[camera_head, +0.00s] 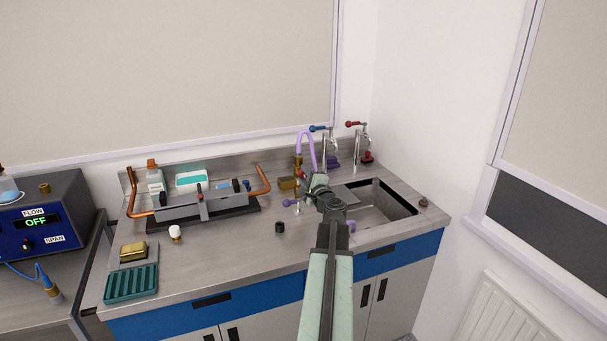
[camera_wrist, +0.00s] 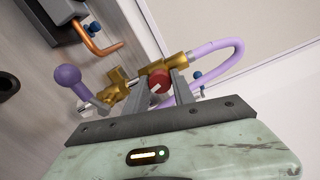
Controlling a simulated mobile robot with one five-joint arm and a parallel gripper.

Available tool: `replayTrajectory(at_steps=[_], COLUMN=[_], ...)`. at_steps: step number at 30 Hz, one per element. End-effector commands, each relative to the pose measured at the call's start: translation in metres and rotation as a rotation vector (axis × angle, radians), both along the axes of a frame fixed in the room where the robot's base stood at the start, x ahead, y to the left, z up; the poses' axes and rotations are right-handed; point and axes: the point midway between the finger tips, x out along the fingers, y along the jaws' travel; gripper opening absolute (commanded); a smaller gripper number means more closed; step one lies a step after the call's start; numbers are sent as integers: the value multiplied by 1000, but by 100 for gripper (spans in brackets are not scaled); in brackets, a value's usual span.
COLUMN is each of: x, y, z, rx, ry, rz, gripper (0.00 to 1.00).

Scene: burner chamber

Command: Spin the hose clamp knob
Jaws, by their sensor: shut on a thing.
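The red knob (camera_wrist: 159,82) sits on a brass fitting (camera_wrist: 178,62) in the wrist view, with a white mark on its face. My gripper (camera_wrist: 161,84) has its two grey fingers on either side of this knob and is shut on it. The purple hose (camera_wrist: 222,46) loops away from the brass fitting. In the head view, my gripper (camera_head: 317,182) is at the brass fitting (camera_head: 297,166) below the purple hose (camera_head: 308,136), left of the sink. The knob is largely hidden there by the gripper.
A purple ball-ended handle (camera_wrist: 68,76) stands close to the gripper. Taps (camera_head: 326,145) with blue and red levers stand behind the sink (camera_head: 385,204). A copper-tubed burner rig (camera_head: 200,208) is to the left. A small black cylinder (camera_head: 280,227) stands on the worktop.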

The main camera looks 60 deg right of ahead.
Motion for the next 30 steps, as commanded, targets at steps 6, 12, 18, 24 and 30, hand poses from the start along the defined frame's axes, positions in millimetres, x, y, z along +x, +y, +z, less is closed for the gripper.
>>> replayTrajectory(at_steps=[6, 12, 18, 24, 30], x=[-1, -1, -1, -1, -1], y=[-1, -1, -1, -1, -1], z=[0, 0, 0, 0, 0], rx=[220, 227, 377, 694, 790], ry=[-164, -169, -279, -515, -586], rz=[-4, -4, -4, -4, -4], gripper=[0, 0, 0, 0, 0])
